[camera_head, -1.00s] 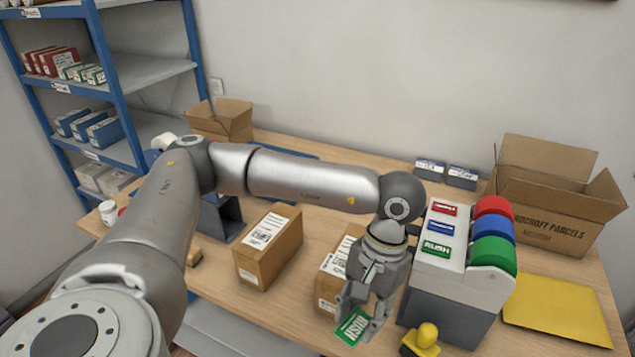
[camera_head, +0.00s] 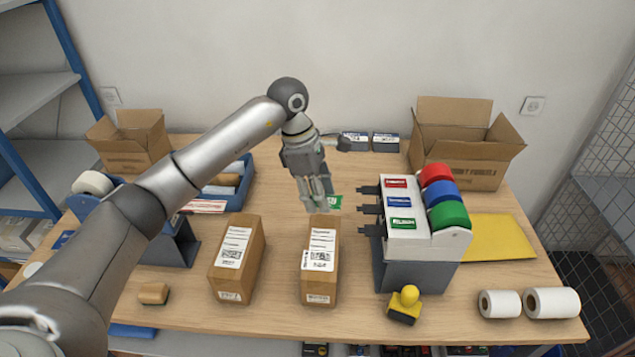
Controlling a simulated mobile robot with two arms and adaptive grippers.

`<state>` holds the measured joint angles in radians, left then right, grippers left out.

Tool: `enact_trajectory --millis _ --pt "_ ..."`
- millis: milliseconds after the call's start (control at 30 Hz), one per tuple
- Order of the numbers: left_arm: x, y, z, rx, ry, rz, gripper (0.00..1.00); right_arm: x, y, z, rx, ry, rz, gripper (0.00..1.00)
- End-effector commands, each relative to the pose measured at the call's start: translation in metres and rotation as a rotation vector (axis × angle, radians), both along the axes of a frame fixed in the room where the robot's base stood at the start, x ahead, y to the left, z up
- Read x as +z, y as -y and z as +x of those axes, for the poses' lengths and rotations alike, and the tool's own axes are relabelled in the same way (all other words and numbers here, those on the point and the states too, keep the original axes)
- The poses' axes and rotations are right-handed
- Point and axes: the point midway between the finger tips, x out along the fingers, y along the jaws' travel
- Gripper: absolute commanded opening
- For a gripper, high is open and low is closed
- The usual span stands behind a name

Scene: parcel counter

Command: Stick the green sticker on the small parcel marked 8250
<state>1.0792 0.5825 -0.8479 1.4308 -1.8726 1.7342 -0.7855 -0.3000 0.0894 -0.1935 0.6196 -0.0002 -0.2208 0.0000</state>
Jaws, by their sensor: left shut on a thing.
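My left gripper (camera_head: 318,203) is shut on the green sticker (camera_head: 335,202), holding it above the table just behind the right small parcel. Part of the sticker is hidden by the fingers. The right small brown parcel (camera_head: 319,286) stands left of the sticker dispenser, with a white label on top. A second small brown parcel (camera_head: 237,266) stands to its left, also labelled. The numbers on both labels are too small to read. My right gripper is not in view.
The dispenser (camera_head: 428,243) holds red, blue and green rolls. A yellow stamp (camera_head: 405,303) stands in front of it. Open cartons stand at back left (camera_head: 131,150) and back right (camera_head: 465,165). White rolls (camera_head: 552,303) lie front right. Bare table lies between the two parcels.

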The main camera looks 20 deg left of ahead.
Motion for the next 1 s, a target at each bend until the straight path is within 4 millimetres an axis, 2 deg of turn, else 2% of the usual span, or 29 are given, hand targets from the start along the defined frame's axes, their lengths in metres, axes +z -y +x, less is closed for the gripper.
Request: enact_trajectory --millis 133,367,567,867,1000 --pt "-0.001 -0.004 0.006 0.099 0.000 0.000 0.31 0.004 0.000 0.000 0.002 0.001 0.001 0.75" --pt "-0.010 -0.004 0.007 0.114 0.000 0.001 0.31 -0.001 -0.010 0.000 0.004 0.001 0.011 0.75" --pt "-0.029 -0.004 0.007 0.112 -0.002 0.001 0.31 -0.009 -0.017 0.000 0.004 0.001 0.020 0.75" --pt "-0.065 -0.004 0.006 0.110 -0.001 0.000 0.31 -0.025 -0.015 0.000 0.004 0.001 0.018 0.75" --pt "-0.082 -0.004 0.007 0.110 0.001 0.001 0.31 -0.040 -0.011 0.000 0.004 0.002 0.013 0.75"
